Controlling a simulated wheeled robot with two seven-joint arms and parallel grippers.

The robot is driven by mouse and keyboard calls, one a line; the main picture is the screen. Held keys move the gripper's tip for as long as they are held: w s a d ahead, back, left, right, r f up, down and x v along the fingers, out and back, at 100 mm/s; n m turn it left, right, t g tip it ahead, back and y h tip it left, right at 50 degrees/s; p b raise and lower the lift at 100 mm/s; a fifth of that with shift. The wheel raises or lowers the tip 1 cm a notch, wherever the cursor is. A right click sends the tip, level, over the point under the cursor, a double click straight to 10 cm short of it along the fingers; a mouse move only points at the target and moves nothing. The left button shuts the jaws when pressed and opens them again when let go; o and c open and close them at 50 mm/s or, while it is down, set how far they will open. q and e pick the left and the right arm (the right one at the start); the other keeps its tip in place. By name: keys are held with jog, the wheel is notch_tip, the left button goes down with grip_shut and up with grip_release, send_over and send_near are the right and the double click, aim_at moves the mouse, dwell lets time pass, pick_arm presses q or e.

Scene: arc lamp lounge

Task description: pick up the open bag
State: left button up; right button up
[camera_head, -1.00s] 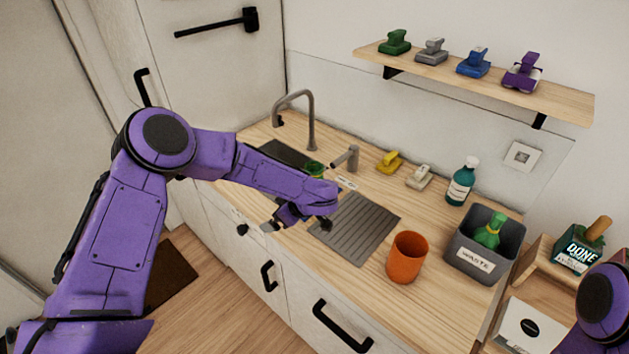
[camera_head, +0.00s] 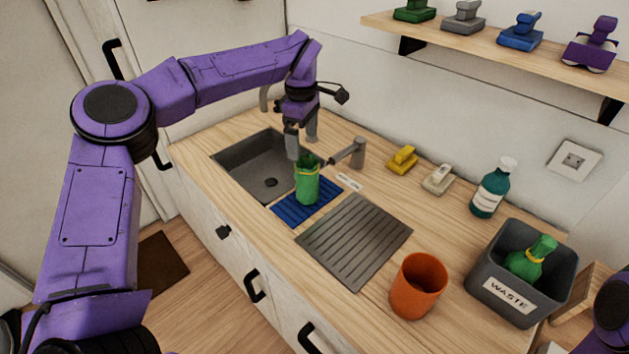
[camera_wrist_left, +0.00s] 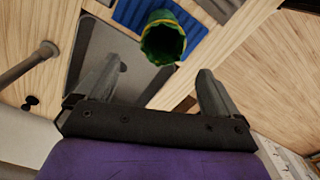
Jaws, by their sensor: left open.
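The open bag (camera_head: 307,186) is green with a jagged open top and a yellow band below it. It stands upright on a blue ribbed mat (camera_head: 290,212) beside the sink. My left gripper (camera_head: 300,148) is open and empty, just above and behind the bag, pointing down. In the left wrist view the bag (camera_wrist_left: 163,40) shows its open mouth beyond the fingers of my left gripper (camera_wrist_left: 158,82), with a gap between them. My right gripper is out of view.
A grey sink (camera_head: 240,165) lies left of the bag and a tap (camera_head: 350,153) right of it. A grey drainer (camera_head: 355,240), orange cup (camera_head: 418,285) and waste bin (camera_head: 500,293) holding a tied green bag (camera_head: 530,260) stand further right.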

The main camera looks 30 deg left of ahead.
aim_at(308, 167)
pick_arm(q)
jog(key=f+p, duration=0.1)
jog(key=f, duration=0.2)
jog(key=f+p, duration=0.1)
jog(key=f, duration=0.2)
jog(key=d+f+p, duration=0.1)
jog(key=f, duration=0.2)
jog(key=shift+d, duration=0.1)
jog(key=shift+s+f, duration=0.15)
jog(key=shift+f, duration=0.2)
jog(key=c, duration=1)
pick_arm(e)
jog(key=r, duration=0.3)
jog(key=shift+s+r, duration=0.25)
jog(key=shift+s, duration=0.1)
